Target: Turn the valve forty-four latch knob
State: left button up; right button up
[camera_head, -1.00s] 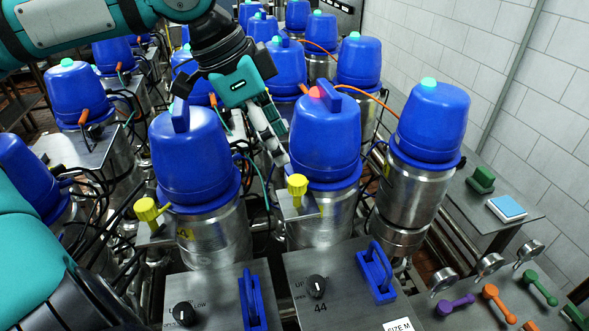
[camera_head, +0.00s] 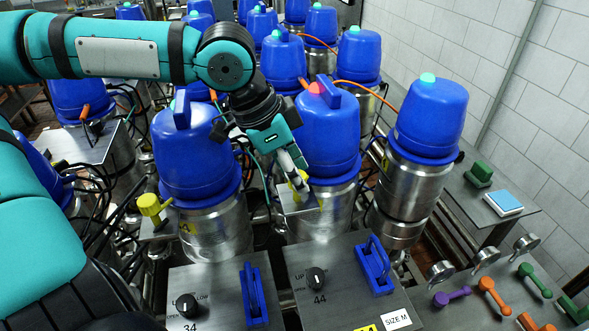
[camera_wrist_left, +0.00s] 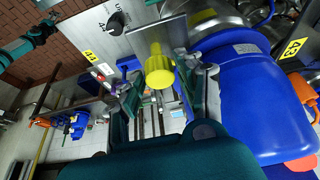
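The yellow latch knob (camera_head: 300,184) of valve 44 sits on a metal bracket at the front of a blue-topped valve (camera_head: 328,135) with a red light on top. My left gripper (camera_head: 294,172) is at this knob in the head view and partly hides it. In the left wrist view, the knob (camera_wrist_left: 158,68) shows between the two spread fingers of my left gripper (camera_wrist_left: 168,95). The fingers look apart from it, though contact is hard to judge. My right gripper is not seen.
Below stands panel 44 (camera_head: 345,305) with a black dial (camera_head: 316,277) and a blue handle (camera_head: 374,262). Another yellow knob (camera_head: 150,206) sits on the valve to the left. Blue-topped valves crowd both sides, with cables between them. Coloured handles (camera_head: 490,292) lie at the right.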

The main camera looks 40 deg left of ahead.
pick_arm(q)
grip_shut()
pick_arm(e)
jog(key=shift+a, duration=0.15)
